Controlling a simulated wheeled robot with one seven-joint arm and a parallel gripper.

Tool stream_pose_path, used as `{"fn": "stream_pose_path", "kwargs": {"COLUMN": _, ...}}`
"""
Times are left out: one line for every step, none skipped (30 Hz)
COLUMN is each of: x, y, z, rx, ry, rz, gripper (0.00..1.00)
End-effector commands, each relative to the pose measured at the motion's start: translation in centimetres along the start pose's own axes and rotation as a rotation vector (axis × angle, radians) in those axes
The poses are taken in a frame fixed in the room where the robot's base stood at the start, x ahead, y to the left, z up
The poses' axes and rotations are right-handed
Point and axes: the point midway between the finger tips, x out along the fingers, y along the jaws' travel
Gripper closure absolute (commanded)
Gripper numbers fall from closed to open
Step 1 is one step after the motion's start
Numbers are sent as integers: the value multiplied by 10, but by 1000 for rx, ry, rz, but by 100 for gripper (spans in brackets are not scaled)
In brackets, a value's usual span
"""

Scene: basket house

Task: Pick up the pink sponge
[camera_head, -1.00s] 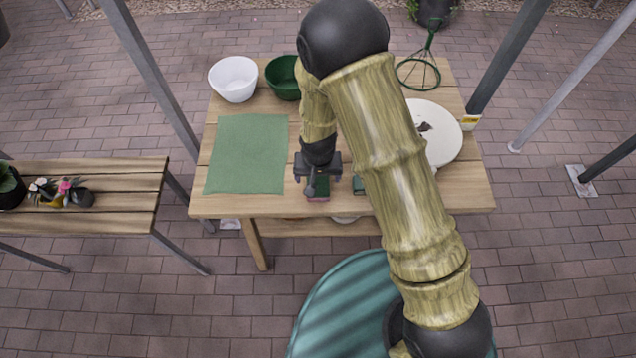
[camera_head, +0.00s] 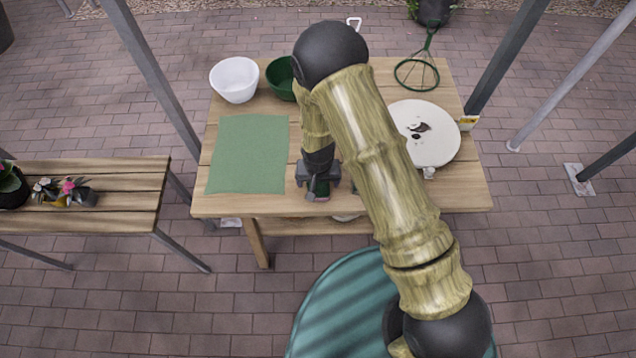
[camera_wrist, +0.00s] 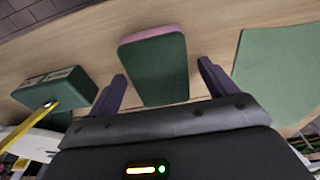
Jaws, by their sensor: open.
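The pink sponge (camera_wrist: 153,65) lies on the wooden table, with a dark green top face and a pink edge showing along its far side in the wrist view. My gripper (camera_wrist: 162,85) is open, with one finger on each side of the sponge and visible gaps to both. In the head view my gripper (camera_head: 319,188) is over the front part of the table and hides most of the sponge.
A green mat (camera_head: 248,155) lies left of my gripper. A dark green block (camera_wrist: 55,90) is close by on the wrist view's left. A white bowl (camera_head: 234,79), a green bowl (camera_head: 281,77) and a round white plate (camera_head: 436,145) stand on the wooden table (camera_head: 461,190).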

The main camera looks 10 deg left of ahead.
Motion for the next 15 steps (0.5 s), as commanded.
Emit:
{"fn": "stream_pose_path", "kwargs": {"x": 0, "y": 0, "z": 0, "rx": 0, "ry": 0, "rz": 0, "gripper": 15}}
{"fn": "stream_pose_path", "kwargs": {"x": 0, "y": 0, "z": 0, "rx": 0, "ry": 0, "rz": 0, "gripper": 15}}
{"fn": "stream_pose_path", "kwargs": {"x": 0, "y": 0, "z": 0, "rx": 0, "ry": 0, "rz": 0, "gripper": 17}}
{"fn": "stream_pose_path", "kwargs": {"x": 0, "y": 0, "z": 0, "rx": 0, "ry": 0, "rz": 0, "gripper": 23}}
{"fn": "stream_pose_path", "kwargs": {"x": 0, "y": 0, "z": 0, "rx": 0, "ry": 0, "rz": 0, "gripper": 29}}
{"fn": "stream_pose_path", "kwargs": {"x": 0, "y": 0, "z": 0, "rx": 0, "ry": 0, "rz": 0, "gripper": 37}}
{"fn": "stream_pose_path", "kwargs": {"x": 0, "y": 0, "z": 0, "rx": 0, "ry": 0, "rz": 0, "gripper": 43}}
{"fn": "stream_pose_path", "kwargs": {"x": 0, "y": 0, "z": 0, "rx": 0, "ry": 0, "rz": 0, "gripper": 49}}
{"fn": "stream_pose_path", "kwargs": {"x": 0, "y": 0, "z": 0, "rx": 0, "ry": 0, "rz": 0, "gripper": 57}}
{"fn": "stream_pose_path", "kwargs": {"x": 0, "y": 0, "z": 0, "rx": 0, "ry": 0, "rz": 0, "gripper": 63}}
{"fn": "stream_pose_path", "kwargs": {"x": 0, "y": 0, "z": 0, "rx": 0, "ry": 0, "rz": 0, "gripper": 63}}
{"fn": "stream_pose_path", "kwargs": {"x": 0, "y": 0, "z": 0, "rx": 0, "ry": 0, "rz": 0, "gripper": 63}}
{"fn": "stream_pose_path", "kwargs": {"x": 0, "y": 0, "z": 0, "rx": 0, "ry": 0, "rz": 0, "gripper": 63}}
{"fn": "stream_pose_path", "kwargs": {"x": 0, "y": 0, "z": 0, "rx": 0, "ry": 0, "rz": 0, "gripper": 63}}
{"fn": "stream_pose_path", "kwargs": {"x": 0, "y": 0, "z": 0, "rx": 0, "ry": 0, "rz": 0, "gripper": 63}}
